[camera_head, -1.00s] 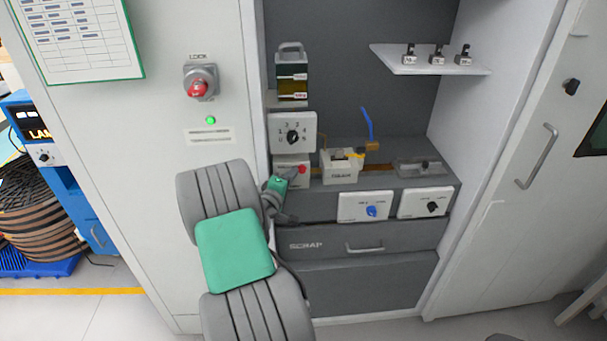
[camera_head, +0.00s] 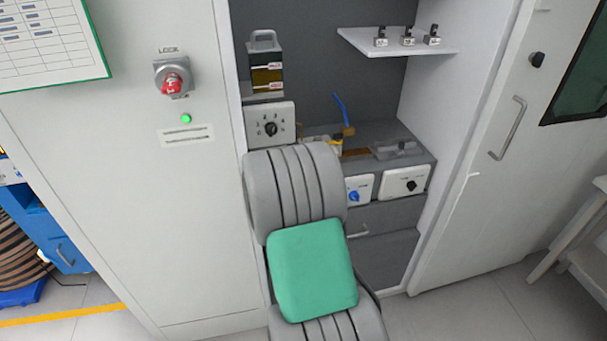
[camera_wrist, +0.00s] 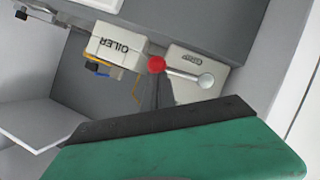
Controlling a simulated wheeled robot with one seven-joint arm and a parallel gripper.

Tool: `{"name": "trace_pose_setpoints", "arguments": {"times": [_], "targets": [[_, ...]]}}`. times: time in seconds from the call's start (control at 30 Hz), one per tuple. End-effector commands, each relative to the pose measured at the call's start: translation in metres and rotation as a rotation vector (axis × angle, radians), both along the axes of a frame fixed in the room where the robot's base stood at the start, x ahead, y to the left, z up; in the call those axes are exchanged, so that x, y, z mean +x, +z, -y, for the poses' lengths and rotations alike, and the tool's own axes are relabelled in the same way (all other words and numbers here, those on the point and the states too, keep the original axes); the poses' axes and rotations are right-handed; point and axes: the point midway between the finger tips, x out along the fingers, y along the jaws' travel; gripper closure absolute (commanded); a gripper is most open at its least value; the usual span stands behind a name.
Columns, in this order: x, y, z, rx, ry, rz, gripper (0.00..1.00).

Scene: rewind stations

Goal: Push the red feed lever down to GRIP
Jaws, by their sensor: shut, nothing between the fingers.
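The feed lever shows in the wrist view as a red ball knob (camera_wrist: 157,63) on a pale rod, which runs to a round silver end on a light box (camera_wrist: 190,85). The box carries a small upside-down label that seems to read GRIP. My gripper (camera_wrist: 158,80) is shut and empty; its dark narrow fingers point up at the red knob, close to it. Whether they touch it I cannot tell. In the head view, my arm hides the lever and the gripper.
The OILER box (camera_wrist: 118,45) stands beside the lever in the wrist view. In the head view, a numbered dial panel (camera_head: 270,125) is above my arm, and a blue-knob panel (camera_head: 358,190) and a black-knob panel (camera_head: 405,183) are to its right. A shelf (camera_head: 385,42) juts out above.

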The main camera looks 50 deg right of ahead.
Motion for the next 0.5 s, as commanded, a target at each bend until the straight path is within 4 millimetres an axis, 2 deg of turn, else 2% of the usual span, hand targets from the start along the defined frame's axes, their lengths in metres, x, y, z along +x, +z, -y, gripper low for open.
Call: {"name": "trace_pose_setpoints", "arguments": {"times": [0.5], "targets": [[0.0044,-0.0051,-0.0058,-0.003,0.016,-0.003,1.0]]}}
